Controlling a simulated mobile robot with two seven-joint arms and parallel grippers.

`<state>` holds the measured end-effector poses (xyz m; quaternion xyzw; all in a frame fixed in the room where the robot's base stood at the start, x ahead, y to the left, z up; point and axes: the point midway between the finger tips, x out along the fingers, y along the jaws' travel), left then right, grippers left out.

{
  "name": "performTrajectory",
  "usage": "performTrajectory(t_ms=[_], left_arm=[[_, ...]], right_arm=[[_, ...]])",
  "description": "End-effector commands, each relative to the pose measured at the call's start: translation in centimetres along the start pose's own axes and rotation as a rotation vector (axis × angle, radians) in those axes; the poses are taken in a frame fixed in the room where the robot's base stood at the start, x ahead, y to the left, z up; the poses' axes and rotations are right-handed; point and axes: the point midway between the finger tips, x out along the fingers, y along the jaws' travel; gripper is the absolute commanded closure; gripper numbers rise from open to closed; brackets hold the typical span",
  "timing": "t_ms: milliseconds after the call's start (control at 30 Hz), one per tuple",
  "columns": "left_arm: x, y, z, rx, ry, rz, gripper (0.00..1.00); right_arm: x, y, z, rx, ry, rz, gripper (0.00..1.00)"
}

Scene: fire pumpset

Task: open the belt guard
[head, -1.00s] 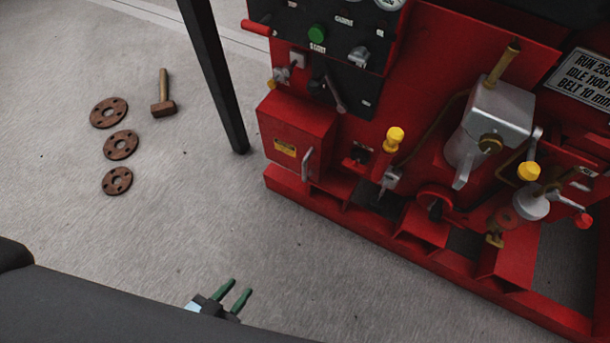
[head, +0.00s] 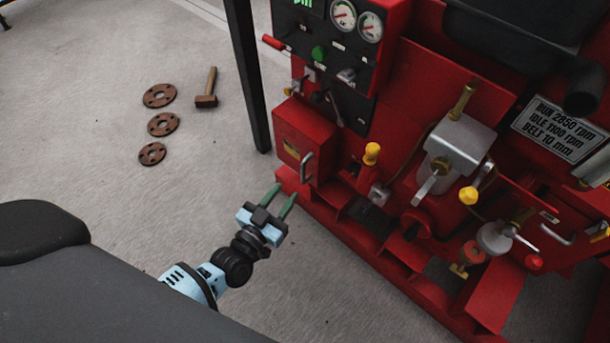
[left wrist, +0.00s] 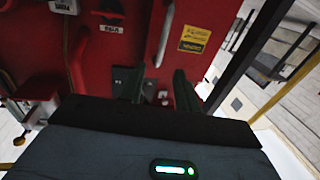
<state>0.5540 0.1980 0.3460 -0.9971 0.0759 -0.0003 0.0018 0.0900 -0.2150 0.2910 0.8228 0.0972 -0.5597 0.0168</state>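A red box (head: 302,140) with a silver bar handle (head: 307,166) and a yellow label sits at the left end of the red pumpset; I cannot tell for sure whether it is the belt guard. Its cover looks shut in the head view. My left gripper (head: 280,201) is open and empty, its two green fingers apart, just below and left of the handle. In the left wrist view, a red panel (left wrist: 202,65) with the yellow label and the handle (left wrist: 165,36) shows beyond the spread fingers (left wrist: 158,88). My right gripper is out of view.
A black post (head: 248,75) stands just left of the box. A red base rail (head: 385,262) runs along the pumpset's front. A hammer (head: 206,99) and three rusty flanges (head: 163,125) lie on the floor at left. Another handle (head: 558,234) shows at far right.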

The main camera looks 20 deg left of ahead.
Motion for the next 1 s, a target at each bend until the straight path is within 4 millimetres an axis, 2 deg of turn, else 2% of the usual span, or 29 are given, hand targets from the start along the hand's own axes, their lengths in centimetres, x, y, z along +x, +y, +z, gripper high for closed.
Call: performTrajectory(t_ms=[267, 700, 1000], left_arm=[[0.9, 0.0, 0.1, 0.000, 0.002, -0.001, 0.67], [6.8, 0.0, 0.2, 0.000, 0.000, 0.000, 0.67], [7.8, 0.0, 0.1, 0.000, -0.001, 0.000, 0.67]], right_arm=[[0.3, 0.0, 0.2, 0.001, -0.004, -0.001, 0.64], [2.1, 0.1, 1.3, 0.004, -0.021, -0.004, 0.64], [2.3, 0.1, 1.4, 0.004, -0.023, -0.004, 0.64]])
